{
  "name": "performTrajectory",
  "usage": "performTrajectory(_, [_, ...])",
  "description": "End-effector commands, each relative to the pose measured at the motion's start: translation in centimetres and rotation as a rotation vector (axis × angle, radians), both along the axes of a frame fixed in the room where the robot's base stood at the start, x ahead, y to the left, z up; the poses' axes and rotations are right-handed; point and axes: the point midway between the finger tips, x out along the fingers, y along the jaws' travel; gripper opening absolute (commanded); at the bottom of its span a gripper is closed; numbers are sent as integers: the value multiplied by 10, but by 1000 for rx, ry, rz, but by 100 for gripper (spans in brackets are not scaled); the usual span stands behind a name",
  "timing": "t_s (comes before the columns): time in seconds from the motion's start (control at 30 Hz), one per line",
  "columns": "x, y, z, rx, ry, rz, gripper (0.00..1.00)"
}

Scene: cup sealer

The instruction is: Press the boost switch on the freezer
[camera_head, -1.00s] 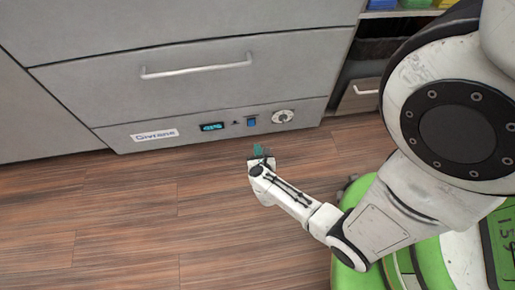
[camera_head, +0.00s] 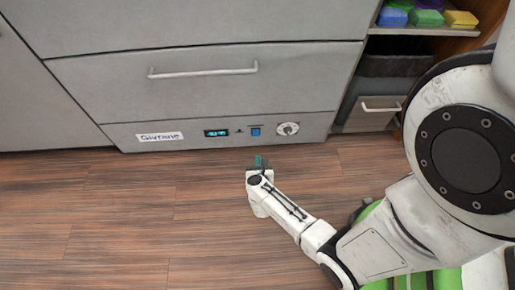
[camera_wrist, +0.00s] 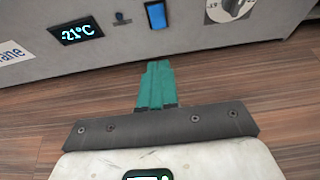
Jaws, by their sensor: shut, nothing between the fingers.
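The freezer (camera_head: 215,90) is a grey unit with a wide drawer and a low control strip. On the strip a blue rocker switch (camera_head: 255,132) sits between the lit display and the round dial. The blue switch also shows in the wrist view (camera_wrist: 156,15) near the top, with a small dark button or mark (camera_wrist: 122,18) to its left. My gripper (camera_head: 259,160) has teal fingers, pressed together and empty, just in front of and below the strip. In the wrist view the fingertips (camera_wrist: 158,68) point toward the strip, a little below the blue switch and apart from it.
The display (camera_wrist: 75,33) reads -21°C. The round dial (camera_head: 288,129) is right of the switch, and the drawer handle (camera_head: 203,72) is above. A shelf holds coloured blocks (camera_head: 425,18) at the upper right. The wooden floor (camera_head: 120,215) is clear.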

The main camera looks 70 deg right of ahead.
Motion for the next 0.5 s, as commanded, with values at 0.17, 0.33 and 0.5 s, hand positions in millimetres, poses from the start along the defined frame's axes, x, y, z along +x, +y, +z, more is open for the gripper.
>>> performTrajectory(0.17, [9, -22, -13, -2, -1, -1, 0])
performTrajectory(0.33, [21, -51, -27, -1, -2, -3, 0])
performTrajectory(0.5, [32, -79, -40, -3, -2, -1, 0])
